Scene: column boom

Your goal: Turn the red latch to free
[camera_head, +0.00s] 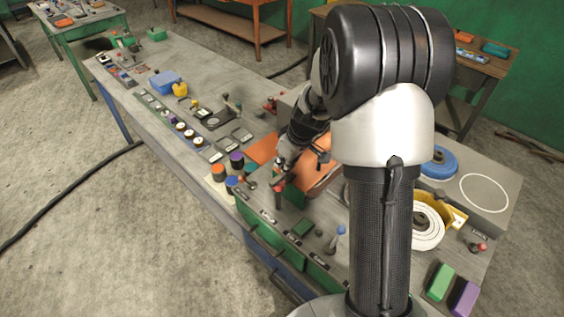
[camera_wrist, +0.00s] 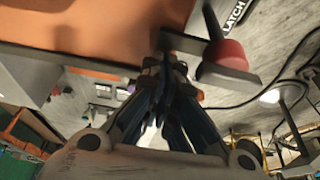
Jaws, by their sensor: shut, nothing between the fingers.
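The red latch (camera_wrist: 228,58) is in the wrist view, a tapered red knob on a grey bar, with a "LATCH" label beside it. In the head view a small red knob (camera_head: 278,192) that appears to be the latch stands near the front of the bench, just below my gripper (camera_head: 279,173). My gripper (camera_wrist: 163,66) is shut and empty. In the wrist view its fingertips are close to the other end of the grey bar, to the left of the red knob. I cannot tell whether they touch the bar.
An orange panel (camera_head: 262,150) is beside my gripper. Orange, purple (camera_head: 237,159) and blue (camera_head: 232,183) capped jars stand to its left. A blue-handled lever (camera_head: 339,238) and green block (camera_head: 303,227) are toward the front. My arm hides part of the bench.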

